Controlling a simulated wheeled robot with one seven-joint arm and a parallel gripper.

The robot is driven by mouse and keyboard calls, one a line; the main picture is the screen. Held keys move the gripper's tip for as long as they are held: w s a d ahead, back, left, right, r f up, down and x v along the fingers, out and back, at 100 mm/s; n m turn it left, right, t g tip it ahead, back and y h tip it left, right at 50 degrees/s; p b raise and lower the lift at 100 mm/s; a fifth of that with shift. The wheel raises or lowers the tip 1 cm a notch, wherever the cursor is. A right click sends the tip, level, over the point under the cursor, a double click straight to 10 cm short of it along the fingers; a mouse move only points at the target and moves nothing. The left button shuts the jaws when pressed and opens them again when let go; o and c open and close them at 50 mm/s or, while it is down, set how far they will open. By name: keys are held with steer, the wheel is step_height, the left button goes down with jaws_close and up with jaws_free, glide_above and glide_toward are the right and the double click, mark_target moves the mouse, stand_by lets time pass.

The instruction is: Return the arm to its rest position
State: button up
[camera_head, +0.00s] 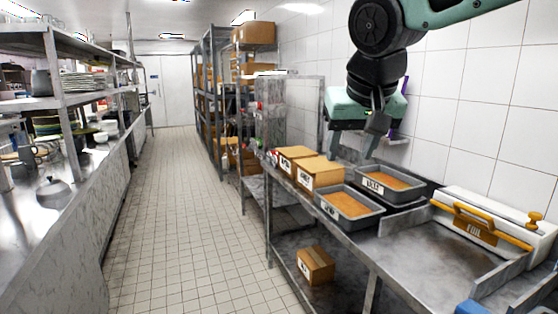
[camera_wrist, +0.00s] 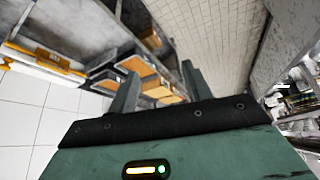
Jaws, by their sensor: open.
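My gripper (camera_head: 356,146) hangs from my green and black arm at the upper right of the head view, above the back part of the steel counter (camera_head: 405,250). Its two fingers point down and stand apart, with nothing seen between them. In the wrist view my gripper (camera_wrist: 157,80) also shows two separated fingers with empty space between. The counter and its trays lie beyond the left finger there, and the tiled floor beyond the right.
Two grey trays (camera_head: 327,209) with orange-brown contents and cardboard boxes (camera_head: 320,178) stand on the counter below my gripper. A foil dispenser (camera_head: 497,208) is at the right. The tiled wall (camera_head: 445,120) is close behind. The aisle (camera_head: 185,220) is clear.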

steer(key=s+d+f+n+g, duration=0.1)
steer(key=s+f+n+g, duration=0.2)
steer(key=s+f, duration=0.7)
steer(key=s+f+n+g, duration=0.2)
steer(key=s+f+n, duration=0.1)
steer(key=s+f, duration=0.8)
steer(key=s, duration=0.5)
steer(key=shift+s+d+f+n+g, duration=0.15)
steer(key=shift+d+n+g, duration=0.15)
steer(key=shift+d+g, duration=0.1)
